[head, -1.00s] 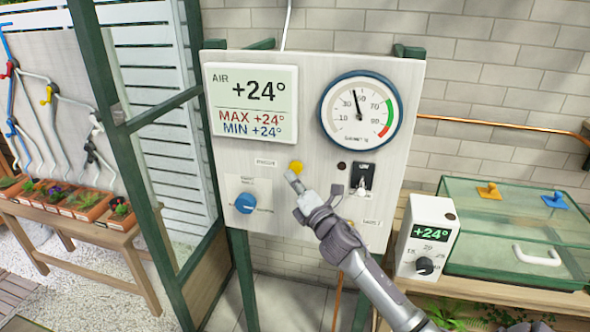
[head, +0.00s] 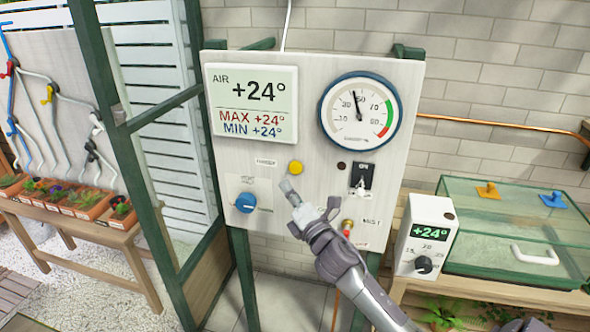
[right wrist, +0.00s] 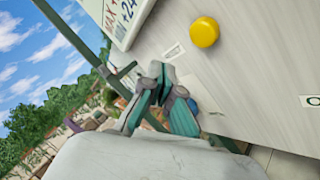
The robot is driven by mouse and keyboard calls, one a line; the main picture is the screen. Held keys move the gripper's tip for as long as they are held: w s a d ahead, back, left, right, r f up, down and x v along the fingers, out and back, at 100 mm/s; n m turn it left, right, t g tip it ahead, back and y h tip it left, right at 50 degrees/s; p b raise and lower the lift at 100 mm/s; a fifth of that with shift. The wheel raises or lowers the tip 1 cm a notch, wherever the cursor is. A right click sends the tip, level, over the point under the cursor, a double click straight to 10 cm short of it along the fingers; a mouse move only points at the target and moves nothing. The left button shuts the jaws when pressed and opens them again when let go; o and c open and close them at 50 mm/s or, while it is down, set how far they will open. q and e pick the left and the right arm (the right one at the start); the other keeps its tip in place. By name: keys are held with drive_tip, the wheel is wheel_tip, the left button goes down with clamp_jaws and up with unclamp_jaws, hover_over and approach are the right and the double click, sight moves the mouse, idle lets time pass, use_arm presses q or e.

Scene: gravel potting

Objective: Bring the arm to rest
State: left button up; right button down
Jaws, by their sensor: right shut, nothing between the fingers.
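My right gripper (head: 289,188) is shut and empty in front of the control panel (head: 320,215), below and apart from the yellow button (head: 296,167). My right arm reaches in from the lower right in the head view. In the right wrist view the shut fingers (right wrist: 158,72) show at the middle, with the yellow button (right wrist: 204,32) above and to the right of them. My left gripper does not show in either view.
The panel carries a blue knob (head: 246,202), a switch (head: 361,181), a round dial (head: 360,110) and an air display (head: 254,102). A small white control box (head: 425,236) and a glass-lidded case (head: 515,235) stand at right. Potted plants line a bench at left.

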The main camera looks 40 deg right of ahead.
idle(0.3)
wheel_tip(320, 180, down, 20)
drive_tip(key=s+m+g, duration=0.1)
drive_tip(key=m+g, duration=0.4)
drive_tip(key=s+a+f+m+g, duration=0.1)
drive_tip(key=s+f+m+g, duration=0.35)
drive_tip(key=f, duration=0.75)
drive_tip(key=s+a+f+m+g, duration=0.1)
drive_tip(key=s+a+f+m, duration=0.1)
drive_tip(key=s+f, duration=0.7)
drive_tip(key=s+a+f+m+g+y, duration=0.1)
drive_tip(key=s+a+f+m+g, duration=0.15)
drive_tip(key=s+f, duration=0.6)
drive_tip(key=s+a+f+m+g, duration=0.2)
drive_tip(key=s+f+m, duration=0.1)
drive_tip(key=s+f, duration=0.55)
drive_tip(key=s+a+f+m+g, duration=0.2)
drive_tip(key=s+f, duration=0.1)
drive_tip(key=s, duration=0.6)
drive_tip(key=s+a+f+m+g, duration=0.2)
drive_tip(key=s+a+f, duration=0.1)
drive_tip(key=s, duration=0.7)
drive_tip(key=shift+s+a+f+g+y, duration=0.2)
drive_tip(key=shift+f+g+y, duration=0.15)
drive_tip(key=shift+f, duration=0.3)
